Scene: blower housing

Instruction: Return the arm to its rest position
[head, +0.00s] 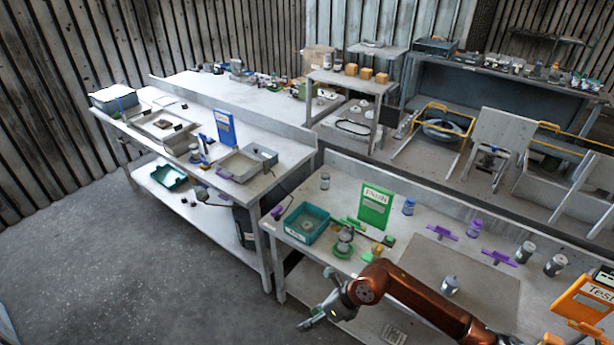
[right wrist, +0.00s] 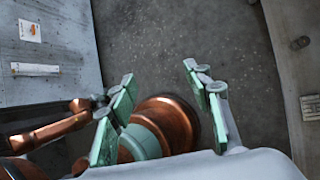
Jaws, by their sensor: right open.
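My right arm (head: 415,298) is copper-coloured and comes in from the lower right in the head view, reaching left across the front of the near bench. My right gripper (head: 318,308) is at the bench's front left, in front of its edge. In the right wrist view the right gripper (right wrist: 158,88) has its two green-padded fingers spread apart, with nothing between them; grey floor and copper parts of my own body show behind. My left gripper is in neither view.
The near bench (head: 345,185) holds a teal bin (head: 307,223), a green sign (head: 375,207), a grey-and-green device (head: 344,242), a small metal part (head: 450,286) on a grey mat (head: 420,258), and an orange sign (head: 585,298). Open floor (head: 130,270) lies left.

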